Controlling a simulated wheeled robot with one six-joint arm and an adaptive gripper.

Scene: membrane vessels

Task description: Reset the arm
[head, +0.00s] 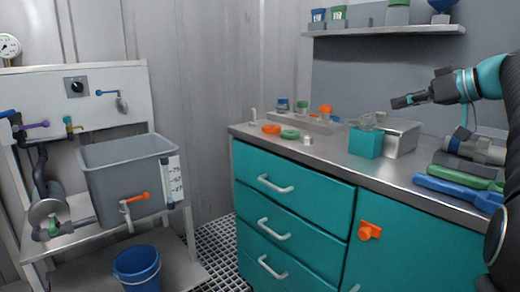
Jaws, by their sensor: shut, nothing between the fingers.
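My gripper (398,102) is at the right of the head view, at the end of my teal and black arm. It points left and hangs in the air above the metal worktop (400,165). Its fingers are shut and hold nothing. It is apart from the teal block (366,142) and the metal box (398,137), which stand below it on the worktop.
A teal drawer cabinet (290,215) carries the worktop. Small jars and coloured rings (290,134) stand at its back left. Blue and green tools (457,190) lie at the right. A shelf (385,31) hangs above. A grey tank (125,180) stands left, over a blue bucket (137,270).

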